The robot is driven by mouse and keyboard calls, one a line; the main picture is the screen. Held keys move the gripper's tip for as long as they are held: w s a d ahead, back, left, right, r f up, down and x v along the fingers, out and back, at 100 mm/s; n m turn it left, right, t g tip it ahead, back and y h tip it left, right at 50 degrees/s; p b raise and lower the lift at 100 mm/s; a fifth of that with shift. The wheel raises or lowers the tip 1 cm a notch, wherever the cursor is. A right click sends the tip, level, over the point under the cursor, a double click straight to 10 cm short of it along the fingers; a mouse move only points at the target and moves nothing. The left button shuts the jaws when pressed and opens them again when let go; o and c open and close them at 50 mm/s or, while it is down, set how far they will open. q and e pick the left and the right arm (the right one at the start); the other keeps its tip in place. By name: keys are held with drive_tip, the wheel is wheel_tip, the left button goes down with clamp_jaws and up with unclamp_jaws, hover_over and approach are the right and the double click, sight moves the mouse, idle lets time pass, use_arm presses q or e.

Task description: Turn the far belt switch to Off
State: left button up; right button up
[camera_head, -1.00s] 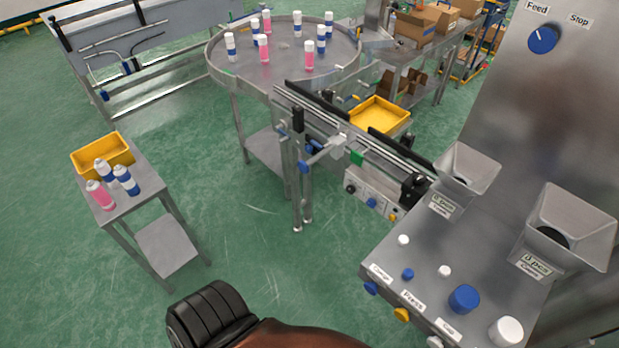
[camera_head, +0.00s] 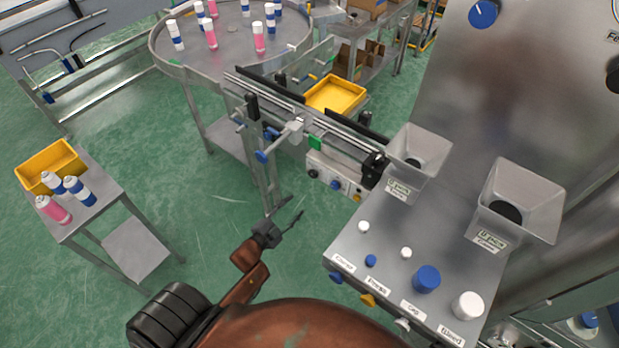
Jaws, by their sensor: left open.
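A pale control box (camera_head: 340,170) hangs under the conveyor belt (camera_head: 300,112). Its front carries a dark knob (camera_head: 313,174), a blue knob (camera_head: 336,185) and a yellow knob (camera_head: 358,198). The labels are too small to read, so I cannot tell which is the far belt switch or its setting. My left gripper (camera_head: 295,206) is open and empty, in front of and left of the box, its two thin fingers apart and touching nothing visible. My right gripper is out of view.
The steel bench (camera_head: 345,240) with hoppers, caps and coloured knobs is at right. A round table (camera_head: 185,55) with cans stands behind, a small side table (camera_head: 90,215) at left. The conveyor's legs are close to my left gripper. Open floor lies at left centre.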

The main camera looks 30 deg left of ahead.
use_arm(q)
drive_tip(key=m+t, duration=0.2)
approach(312, 176)
drive_tip(key=shift+h, duration=0.3)
drive_tip(key=w, duration=0.7)
drive_tip(key=shift+w+r, duration=0.1)
drive_tip(key=shift+w, duration=0.25)
drive_tip(key=shift+w+d, duration=0.1)
drive_tip(key=shift+w, duration=0.35)
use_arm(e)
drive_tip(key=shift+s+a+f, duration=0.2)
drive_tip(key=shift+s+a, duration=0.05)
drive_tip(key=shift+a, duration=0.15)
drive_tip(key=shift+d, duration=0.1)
use_arm(q)
drive_tip(key=shift+c, duration=0.8)
drive_tip(key=c, duration=1)
